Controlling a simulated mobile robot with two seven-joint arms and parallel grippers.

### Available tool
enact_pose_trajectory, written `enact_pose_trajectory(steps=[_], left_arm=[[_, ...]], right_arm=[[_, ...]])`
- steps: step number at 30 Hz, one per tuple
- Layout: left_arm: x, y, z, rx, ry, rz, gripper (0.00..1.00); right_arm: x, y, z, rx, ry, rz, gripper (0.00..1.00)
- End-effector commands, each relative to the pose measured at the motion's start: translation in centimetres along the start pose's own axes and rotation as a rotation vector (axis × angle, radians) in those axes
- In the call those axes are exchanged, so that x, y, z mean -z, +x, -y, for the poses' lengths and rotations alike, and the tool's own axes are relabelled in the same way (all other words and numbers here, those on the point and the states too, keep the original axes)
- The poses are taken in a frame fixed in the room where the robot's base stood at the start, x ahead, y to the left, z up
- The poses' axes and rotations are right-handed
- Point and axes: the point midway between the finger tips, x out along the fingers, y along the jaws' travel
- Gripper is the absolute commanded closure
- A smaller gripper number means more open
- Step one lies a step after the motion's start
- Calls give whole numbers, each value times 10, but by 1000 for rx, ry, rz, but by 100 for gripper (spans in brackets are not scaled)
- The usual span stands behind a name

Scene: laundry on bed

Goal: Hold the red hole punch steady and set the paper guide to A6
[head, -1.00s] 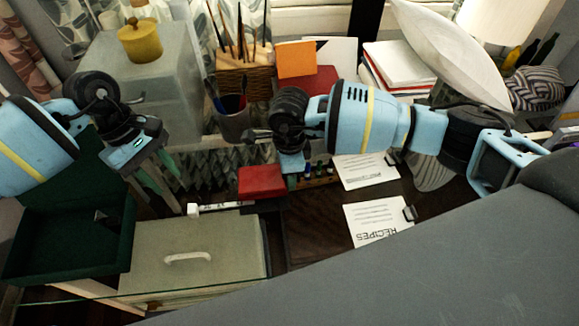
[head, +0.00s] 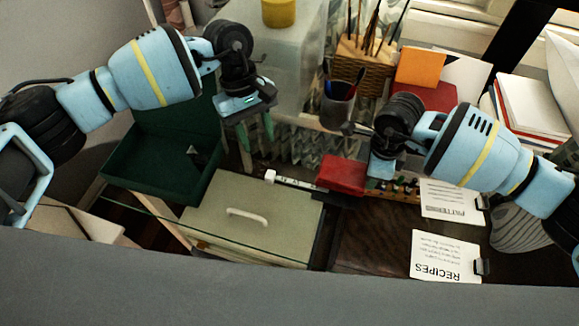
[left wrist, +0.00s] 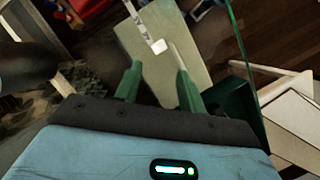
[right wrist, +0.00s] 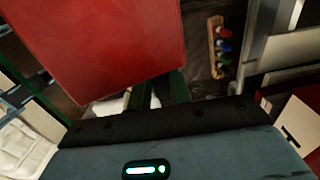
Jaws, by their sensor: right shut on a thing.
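The red hole punch (head: 343,173) lies on the desk, and its red top fills the upper left of the right wrist view (right wrist: 100,40). Its white paper guide (head: 300,184) sticks out to the left, with dark marks and a white end piece; the marks are too small to read. My right gripper (head: 377,172) is shut on the punch at its right side; the punch partly hides the fingers. My left gripper (head: 252,142) is open and empty, above and slightly left of the guide's end. In the left wrist view, the guide (left wrist: 143,20) reaches down between the fingers' directions, apart from them.
A beige box with a white handle (head: 247,215) stands in front of the guide. A green open tray (head: 135,170) is at left. A pen cup (head: 336,104) and brush basket (head: 366,68) stand behind. Cards (head: 445,262) and small coloured bottles (head: 408,187) lie to the right.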

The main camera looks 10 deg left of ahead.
Motion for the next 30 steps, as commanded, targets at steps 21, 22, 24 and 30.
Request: enact_pose_trajectory(steps=[21,22,24,30], left_arm=[[-43,-10,-5,160,830,-298,60],[-43,-10,-5,159,829,-298,60],[-42,-7,-5,159,828,-297,60],[-35,15,-4,160,824,-294,60]], right_arm=[[0,0,0,1,0,1,100],[0,0,0,1,0,1,100],[0,0,0,1,0,1,100],[0,0,0,1,0,1,100]])
